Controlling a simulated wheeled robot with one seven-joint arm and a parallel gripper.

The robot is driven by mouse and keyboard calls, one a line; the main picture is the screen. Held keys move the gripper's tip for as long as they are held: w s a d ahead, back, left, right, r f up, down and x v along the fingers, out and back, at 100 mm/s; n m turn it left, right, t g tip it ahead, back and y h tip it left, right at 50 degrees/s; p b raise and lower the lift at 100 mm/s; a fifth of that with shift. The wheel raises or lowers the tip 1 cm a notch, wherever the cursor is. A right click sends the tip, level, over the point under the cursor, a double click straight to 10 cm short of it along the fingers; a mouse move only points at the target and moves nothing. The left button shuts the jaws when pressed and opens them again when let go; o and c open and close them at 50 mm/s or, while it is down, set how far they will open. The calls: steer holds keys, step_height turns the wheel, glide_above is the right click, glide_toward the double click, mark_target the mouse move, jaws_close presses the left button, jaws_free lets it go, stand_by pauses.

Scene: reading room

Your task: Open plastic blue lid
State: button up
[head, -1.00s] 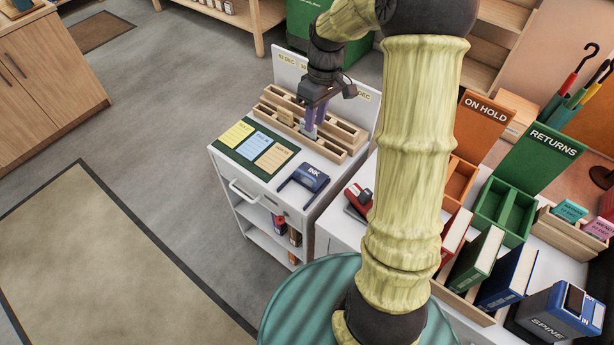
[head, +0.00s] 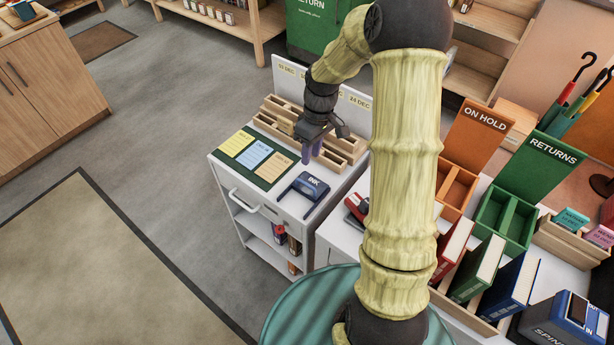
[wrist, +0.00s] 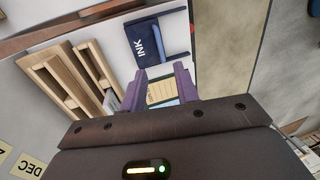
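A dark blue ink pad (head: 311,186) marked INK lies on the white cart top near its front right corner. In the wrist view the blue ink pad (wrist: 146,42) is at the top, beyond the fingertips. I cannot tell clearly how its lid sits. My gripper (head: 311,156) points down above the cart, between the wooden rack and the paper slips, behind the ink pad and apart from it. Its purple fingers (wrist: 158,80) are spread, with a pale yellow slip (wrist: 162,92) visible between them, seemingly below on the cart.
The stepped wooden rack (head: 335,141) stands at the cart's back. A dark green mat (head: 278,177) with coloured slips lies at left. Right of the cart, a desk carries a red stapler-like item (head: 357,206), an orange tray (head: 452,191) and a green tray (head: 507,217).

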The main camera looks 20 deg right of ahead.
glide_above(307, 189)
step_height(307, 189, down, 9)
steer(key=shift+f, duration=0.1)
steer(key=shift+c, duration=0.4)
jaws_close()
